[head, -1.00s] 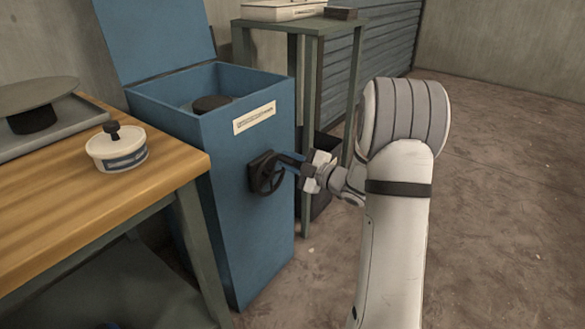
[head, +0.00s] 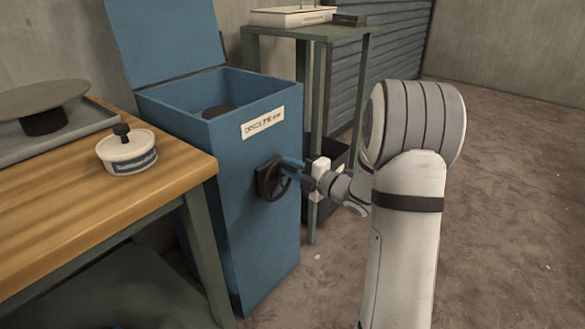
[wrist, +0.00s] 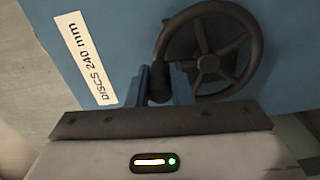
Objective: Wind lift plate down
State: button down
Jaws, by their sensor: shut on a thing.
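A blue box (head: 250,215) with its lid raised stands at the end of the wooden table. A dark lift plate (head: 217,111) shows inside its open top, below the rim. A black handwheel (head: 268,180) is on the box's side; in the wrist view the spoked handwheel (wrist: 207,65) fills the upper right. My gripper (wrist: 170,85) has its blue fingers shut on the wheel's dark handle (wrist: 159,80), at the lower left of the rim. In the head view my gripper (head: 291,165) is at the wheel's upper right. The plate's exact depth is hard to tell.
A label reading "DISCS 240 mm" (wrist: 86,58) is on the box. The wooden table (head: 120,200) at left bears a white tub (head: 127,152) and a grey disc (head: 40,97) on a tray. A green stand (head: 310,60) is close behind my gripper. Open floor lies right.

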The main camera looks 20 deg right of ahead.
jog(key=c, duration=1.3)
grip_release()
jog(key=shift+s, duration=0.15)
jog(key=p+v, duration=0.2)
jog(key=v, duration=0.5)
jog(key=shift+s+d, duration=0.25)
